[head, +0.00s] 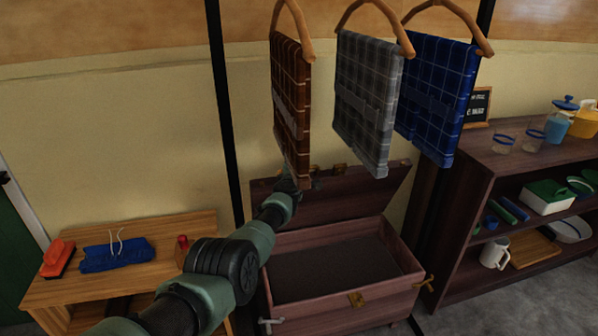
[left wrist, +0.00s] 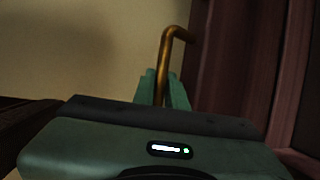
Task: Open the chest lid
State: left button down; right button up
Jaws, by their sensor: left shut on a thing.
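The dark wooden chest (head: 390,303) stands open on the floor, with a bare dark inside. Its lid (head: 345,205) is tilted up and back toward the wall. My left gripper (head: 300,182) is at the lid's upper left part, partly hidden by the hanging brown cloth. In the left wrist view, the green fingers of my left gripper (left wrist: 162,82) are shut on a bent brass handle (left wrist: 166,58) beside the dark wood. My right gripper is not in view.
Brown (head: 291,100), grey (head: 366,100) and blue (head: 437,95) checked cloths hang above the chest. A low wooden table (head: 190,228) stands at left. A dark shelf unit (head: 468,200) with dishes stands at right. A black post (head: 225,120) rises behind my arm.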

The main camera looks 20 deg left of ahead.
pick_arm(q)
jog(key=shift+a+r, duration=0.15)
jog(key=shift+a, duration=0.05)
jog(key=c, duration=1.5)
grip_release()
jog(key=shift+o, duration=0.2)
jog(key=shift+d, duration=0.1)
